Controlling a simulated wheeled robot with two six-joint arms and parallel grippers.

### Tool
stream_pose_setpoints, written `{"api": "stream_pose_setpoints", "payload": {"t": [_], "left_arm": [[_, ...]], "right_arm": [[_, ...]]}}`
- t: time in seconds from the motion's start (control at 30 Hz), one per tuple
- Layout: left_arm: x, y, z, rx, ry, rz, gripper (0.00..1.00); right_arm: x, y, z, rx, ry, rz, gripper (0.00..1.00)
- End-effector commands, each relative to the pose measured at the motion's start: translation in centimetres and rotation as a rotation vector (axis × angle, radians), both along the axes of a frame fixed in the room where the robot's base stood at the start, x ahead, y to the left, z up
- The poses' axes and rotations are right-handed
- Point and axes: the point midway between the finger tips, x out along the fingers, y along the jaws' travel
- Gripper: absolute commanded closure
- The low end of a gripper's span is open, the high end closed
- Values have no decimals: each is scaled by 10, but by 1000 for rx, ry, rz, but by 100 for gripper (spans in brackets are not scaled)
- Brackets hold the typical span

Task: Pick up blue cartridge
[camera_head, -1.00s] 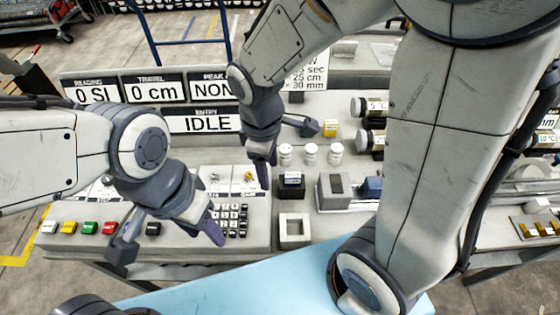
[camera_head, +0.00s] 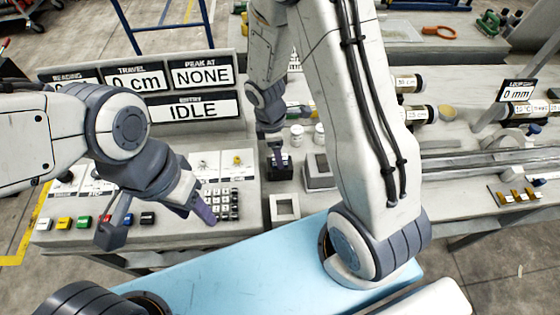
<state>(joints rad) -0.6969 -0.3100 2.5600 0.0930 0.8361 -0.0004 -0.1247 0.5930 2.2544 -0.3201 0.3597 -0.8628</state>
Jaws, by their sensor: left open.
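My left gripper (camera_head: 160,224) is open and empty over the grey control console, its two fingers spread wide. My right gripper (camera_head: 276,150) points down in the middle, at or just above a small dark block (camera_head: 278,170); I cannot tell whether it touches the block or how far its jaws are apart. I cannot make out a blue cartridge for certain. The area right of the grey block (camera_head: 318,173) is hidden behind my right arm.
The console keypad (camera_head: 222,204) lies beside my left gripper. A square white frame (camera_head: 285,207) sits in front of the dark block. White-capped jars (camera_head: 297,136) stand behind it. Labelled cylinders (camera_head: 415,114) and a long rail (camera_head: 475,158) lie to the right.

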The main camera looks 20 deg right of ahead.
Motion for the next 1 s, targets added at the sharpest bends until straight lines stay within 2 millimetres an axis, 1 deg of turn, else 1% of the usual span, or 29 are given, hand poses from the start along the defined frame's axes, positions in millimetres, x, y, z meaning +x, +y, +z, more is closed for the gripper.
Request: {"api": "stream_pose_setpoints", "payload": {"t": [0.03, 0.13, 0.37, 0.47, 0.5, 0.53, 0.57, 0.87, 1.0], "left_arm": [[0, 0, -2, 0, 0, 0, 50], [0, 0, -2, 0, 0, 0, 50], [0, 0, -2, 0, 0, 0, 50], [0, 0, -2, 0, 0, 0, 50], [0, 0, -2, 0, 0, 0, 50], [0, 0, -2, 0, 0, 0, 50], [0, 0, -2, 0, 0, 0, 50], [0, 0, -2, 0, 0, 0, 50], [0, 0, -1, 0, 0, 0, 50]], "right_arm": [[-1, -1, -8, 0, 3, 0, 35], [-1, -1, -15, 1, 2, 1, 35], [-1, -1, -16, 2, -1, 0, 35], [-1, -1, -16, 2, -1, 0, 69], [-1, -1, -16, 2, -1, 0, 85], [-1, -1, -16, 2, -1, 0, 96], [-1, -1, -16, 1, 0, 0, 100], [-1, -1, -15, 1, -1, 0, 100], [0, -1, -8, 1, -4, -1, 100]]}}
